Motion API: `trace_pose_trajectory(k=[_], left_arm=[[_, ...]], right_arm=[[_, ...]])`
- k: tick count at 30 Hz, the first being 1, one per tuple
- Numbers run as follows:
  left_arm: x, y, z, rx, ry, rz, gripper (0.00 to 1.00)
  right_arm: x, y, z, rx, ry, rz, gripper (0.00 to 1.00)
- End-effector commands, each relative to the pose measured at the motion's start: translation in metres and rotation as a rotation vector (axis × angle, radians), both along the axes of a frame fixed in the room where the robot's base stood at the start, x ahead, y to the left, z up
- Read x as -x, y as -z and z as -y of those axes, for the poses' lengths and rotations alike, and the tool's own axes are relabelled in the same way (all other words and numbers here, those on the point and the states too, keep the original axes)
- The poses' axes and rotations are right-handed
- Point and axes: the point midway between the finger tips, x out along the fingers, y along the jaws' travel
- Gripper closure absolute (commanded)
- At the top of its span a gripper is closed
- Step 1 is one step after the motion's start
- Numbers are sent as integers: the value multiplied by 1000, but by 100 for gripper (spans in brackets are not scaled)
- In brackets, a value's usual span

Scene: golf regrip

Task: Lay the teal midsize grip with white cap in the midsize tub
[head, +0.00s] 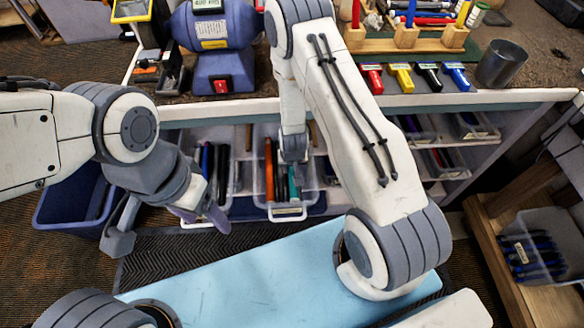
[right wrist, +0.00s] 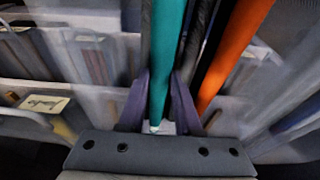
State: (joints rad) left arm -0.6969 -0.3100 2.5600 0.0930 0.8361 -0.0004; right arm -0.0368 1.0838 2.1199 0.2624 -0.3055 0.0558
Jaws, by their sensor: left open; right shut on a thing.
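The teal grip (right wrist: 166,60) stands between the two purple fingers of my right gripper (right wrist: 158,112), which is shut on it. A small white end shows between the fingertips. In the head view, my right gripper (head: 293,150) reaches down into a clear tub (head: 288,213) on the shelf under the bench. The teal grip (head: 292,186) shows just below it, partly hidden. An orange grip (head: 269,170) lies to its left, with dark grips nearby. I cannot read the tub's label or tell whether the teal grip touches the bottom. My left gripper (head: 168,229) is open and empty.
Another clear tub with dark grips (head: 214,170) is to the left. A blue bin (head: 70,205) stands at far left. More trays (head: 447,160) are on the right shelves. The bench edge (head: 500,97) runs above the tubs. A light-blue surface (head: 270,265) lies in front.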

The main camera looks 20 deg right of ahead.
Motion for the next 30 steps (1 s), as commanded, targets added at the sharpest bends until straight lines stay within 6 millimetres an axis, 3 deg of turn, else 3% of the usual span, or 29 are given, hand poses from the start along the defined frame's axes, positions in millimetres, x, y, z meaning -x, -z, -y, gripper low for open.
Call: trace_pose_trajectory(k=[4, 5, 6, 7, 19, 30], left_arm=[[0, 0, 0, 0, 0, 0, 34], [0, 0, 0, 0, 0, 0, 34], [0, 0, 0, 0, 0, 0, 34], [0, 0, 0, 0, 0, 0, 34], [0, 0, 0, 0, 0, 0, 34], [0, -3, 0, 0, 0, 0, 34]], right_arm=[[0, 0, 0, 0, 0, 0, 100], [0, 0, 0, 0, 0, 0, 56], [0, 0, 0, 0, 0, 0, 41], [0, 0, 0, 0, 0, 0, 33], [1, -6, 0, 0, 0, 1, 33], [16, -73, -5, 0, 0, 4, 33]])
